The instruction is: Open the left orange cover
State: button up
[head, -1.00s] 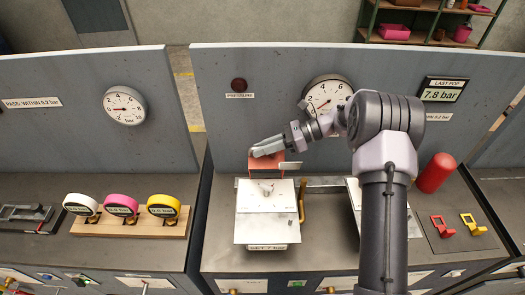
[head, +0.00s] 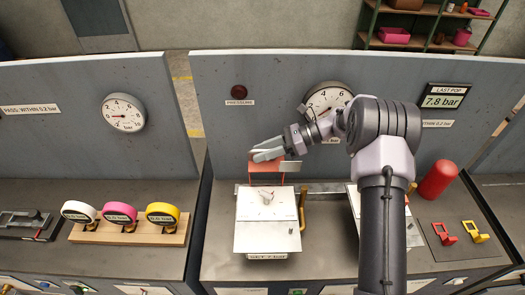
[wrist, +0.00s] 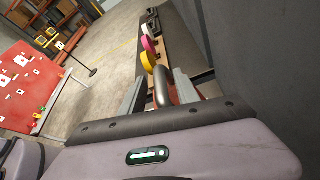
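The orange cover (head: 265,178) stands up at the back edge of the white box (head: 267,236), left of my arm. A smaller orange piece (head: 291,167) shows just right of it. My gripper (head: 259,153) is at the top of the cover, its two fingers apart. In the wrist view my fingers (wrist: 158,92) are spread, with a dark grey rounded bar (wrist: 162,86) between them and some orange close by. A gap shows between the left finger and the bar. Contact with the cover cannot be told.
An upright grey panel with a gauge (head: 329,99) rises close behind my gripper. A brass pipe (head: 302,212) runs along the box's right side. White, pink and yellow gauges (head: 163,214) stand on a wooden rack at left. A red cylinder (head: 438,180) stands at right.

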jog(key=shift+d+r, duration=0.1)
jog(key=shift+r, duration=0.05)
jog(key=p+v, duration=0.1)
jog(key=v, duration=1.6)
jog(key=shift+d, duration=0.1)
